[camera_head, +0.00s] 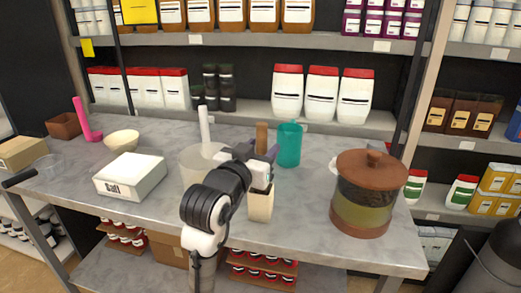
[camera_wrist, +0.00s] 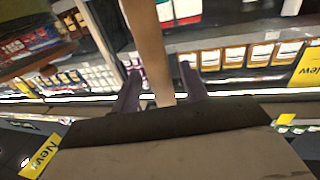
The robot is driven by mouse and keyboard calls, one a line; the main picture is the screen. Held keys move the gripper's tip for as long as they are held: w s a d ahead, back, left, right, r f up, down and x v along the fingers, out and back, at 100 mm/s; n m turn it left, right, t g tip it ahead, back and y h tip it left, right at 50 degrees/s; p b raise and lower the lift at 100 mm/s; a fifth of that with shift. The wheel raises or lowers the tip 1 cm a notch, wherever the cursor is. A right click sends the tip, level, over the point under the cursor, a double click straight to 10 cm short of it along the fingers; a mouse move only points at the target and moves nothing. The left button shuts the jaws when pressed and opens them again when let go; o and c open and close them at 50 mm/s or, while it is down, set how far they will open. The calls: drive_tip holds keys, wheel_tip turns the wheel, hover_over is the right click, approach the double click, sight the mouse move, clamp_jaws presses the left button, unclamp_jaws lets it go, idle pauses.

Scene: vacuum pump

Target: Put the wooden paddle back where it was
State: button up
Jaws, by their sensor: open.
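The wooden paddle (camera_head: 262,138) stands upright, showing above and behind my gripper (camera_head: 258,163) in the head view. Its lower part is hidden by my gripper. Directly below is a cream, narrow holder (camera_head: 260,206) on the grey counter; the paddle lines up with it, but I cannot see whether its lower end is inside. In the wrist view the paddle (camera_wrist: 148,45) runs between the two dark fingers of my gripper (camera_wrist: 160,80), with a gap visible on each side. My gripper is open around the paddle.
A teal cup (camera_head: 290,145) stands just right of the paddle. A translucent tub (camera_head: 196,163) with a white stick is close on the left. A lidded jar (camera_head: 367,195) stands further right, a white salt box (camera_head: 130,177) further left. Stocked shelves rise behind.

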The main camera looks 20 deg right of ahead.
drive_tip(key=b+v, duration=0.6)
drive_tip(key=v, duration=0.6)
drive_tip(key=shift+w, duration=0.1)
